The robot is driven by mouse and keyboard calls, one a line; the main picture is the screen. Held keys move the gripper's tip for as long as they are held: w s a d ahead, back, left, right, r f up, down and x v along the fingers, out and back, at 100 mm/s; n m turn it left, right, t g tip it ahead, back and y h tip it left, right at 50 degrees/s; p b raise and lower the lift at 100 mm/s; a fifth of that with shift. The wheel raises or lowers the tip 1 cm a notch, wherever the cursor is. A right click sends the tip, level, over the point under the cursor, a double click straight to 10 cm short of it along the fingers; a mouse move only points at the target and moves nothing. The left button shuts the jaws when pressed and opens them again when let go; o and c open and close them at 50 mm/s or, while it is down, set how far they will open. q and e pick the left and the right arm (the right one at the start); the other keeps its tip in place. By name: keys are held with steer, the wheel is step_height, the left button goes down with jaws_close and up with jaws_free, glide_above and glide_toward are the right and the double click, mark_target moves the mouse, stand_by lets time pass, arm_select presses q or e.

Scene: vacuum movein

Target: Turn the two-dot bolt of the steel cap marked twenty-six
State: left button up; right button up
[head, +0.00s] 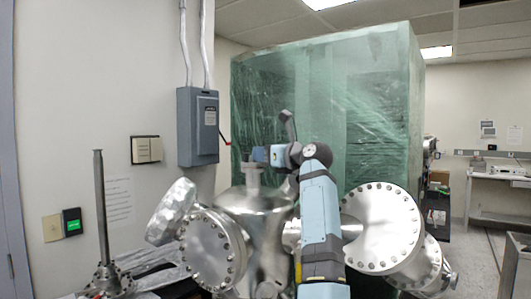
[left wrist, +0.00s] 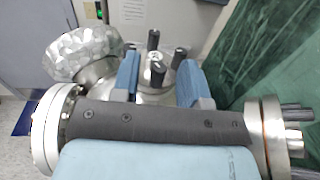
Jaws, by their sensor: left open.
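A small steel cap (left wrist: 150,97) with several upright dark bolts lies under my left gripper in the left wrist view. One dark bolt (left wrist: 158,73) stands between the blue fingers, and another (left wrist: 153,40) stands farther back. No number on the cap or dots on the bolts can be read. My left gripper (left wrist: 158,66) is open, one finger on each side of the bolts; contact cannot be told. In the head view, my left gripper (head: 266,154) is above a small upright steel port (head: 252,174) on the chamber. My right gripper is not in view.
The steel chamber (head: 258,225) has large bolted flanges at left (head: 212,249) and right (head: 383,228). A green plastic-draped enclosure (head: 370,110) stands behind. A grey electrical box (head: 198,126) hangs on the wall. A tall metal rod (head: 101,205) rises at left.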

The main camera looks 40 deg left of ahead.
arm_select(q)
jaws_close()
steer(key=shift+g, duration=0.3)
steer(key=n+g, duration=0.2)
steer(key=shift+w+g, duration=0.2)
steer(key=shift+g, duration=0.1)
steer(key=shift+w+a+n+g+h, duration=0.1)
steer(key=shift+n+g+h, duration=0.3)
steer(key=shift+n+g, duration=0.6)
steer(key=n+g+h, duration=0.1)
steer(key=g, duration=0.1)
steer(key=n+g+h+p, duration=0.1)
steer(key=g, duration=0.1)
steer(key=n+g+h, duration=0.1)
steer(key=shift+w+a+n+g, duration=0.1)
steer(key=shift+w+n+g, duration=0.2)
steer(key=shift+g, duration=0.1)
steer(key=shift+g+p, duration=0.3)
